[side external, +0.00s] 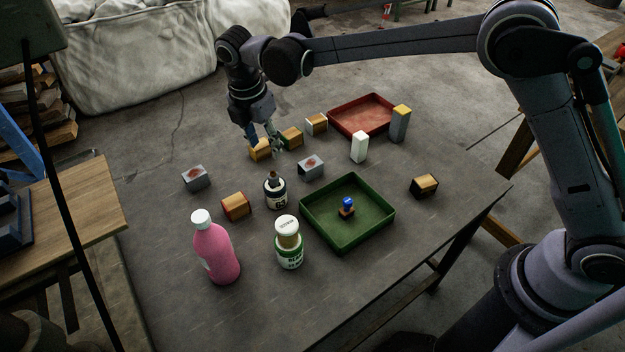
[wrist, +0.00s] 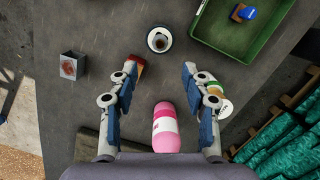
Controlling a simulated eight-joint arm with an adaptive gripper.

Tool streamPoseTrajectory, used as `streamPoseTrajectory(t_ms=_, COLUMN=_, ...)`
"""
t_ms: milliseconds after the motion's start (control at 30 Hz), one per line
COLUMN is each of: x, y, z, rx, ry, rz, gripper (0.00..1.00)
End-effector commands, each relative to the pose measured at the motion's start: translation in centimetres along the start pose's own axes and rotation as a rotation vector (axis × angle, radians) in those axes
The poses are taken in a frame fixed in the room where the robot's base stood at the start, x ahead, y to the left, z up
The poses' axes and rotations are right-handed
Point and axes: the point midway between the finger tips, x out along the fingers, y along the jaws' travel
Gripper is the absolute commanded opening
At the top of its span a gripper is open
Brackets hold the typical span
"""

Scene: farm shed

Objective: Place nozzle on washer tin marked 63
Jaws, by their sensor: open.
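The washer tin (side external: 276,196) is small, dark and white, with a label that seems to read 63, though it is blurred. It stands upright left of the green tray. A small dark, brownish piece that looks like the nozzle (side external: 272,176) stands on its top. From above, the wrist view shows the tin (wrist: 159,49) with this piece (wrist: 159,42) near the middle of its top. My gripper (side external: 265,147) is open and empty, above the table behind the tin. In the wrist view, its fingers (wrist: 158,72) are wide apart with the tin beyond their tips.
A green tray (side external: 345,247) holds a small blue-topped piece (side external: 347,204). A pink bottle (side external: 214,252) and a green-labelled jar (side external: 289,256) stand at the front. A red tray (side external: 362,115), a white block (side external: 359,147) and several other blocks lie around.

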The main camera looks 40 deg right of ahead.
Motion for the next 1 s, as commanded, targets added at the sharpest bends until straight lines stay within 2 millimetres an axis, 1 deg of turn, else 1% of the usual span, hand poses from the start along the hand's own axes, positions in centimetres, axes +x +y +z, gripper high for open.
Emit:
streamPoseTrajectory(t_ms=167, x=-1.3, y=-0.3, z=0.4, rx=0.023, ry=0.002, rz=0.007, gripper=0.49)
streamPoseTrajectory(t_ms=267, x=-2.4, y=-1.2, z=1.6, rx=0.099, ry=0.01, rz=0.027, gripper=0.49)
streamPoseTrajectory(t_ms=367, x=-4.1, y=-2.9, z=3.5, rx=0.229, ry=0.025, rz=0.062, gripper=0.49)
streamPoseTrajectory(t_ms=500, x=-6.3, y=-6.0, z=6.2, rx=0.451, ry=0.057, rz=0.121, gripper=0.49)
streamPoseTrajectory(t_ms=567, x=-7.1, y=-7.4, z=7.2, rx=0.545, ry=0.074, rz=0.145, gripper=0.49)
streamPoseTrajectory(t_ms=700, x=-8.5, y=-11.1, z=9.2, rx=0.765, ry=0.115, rz=0.201, gripper=0.49)
streamPoseTrajectory(t_ms=833, x=-9.2, y=-14.6, z=10.7, rx=0.968, ry=0.162, rz=0.25, gripper=0.49)
streamPoseTrajectory(t_ms=1000, x=-9.3, y=-19.3, z=12.0, rx=1.234, ry=0.231, rz=0.312, gripper=0.49)
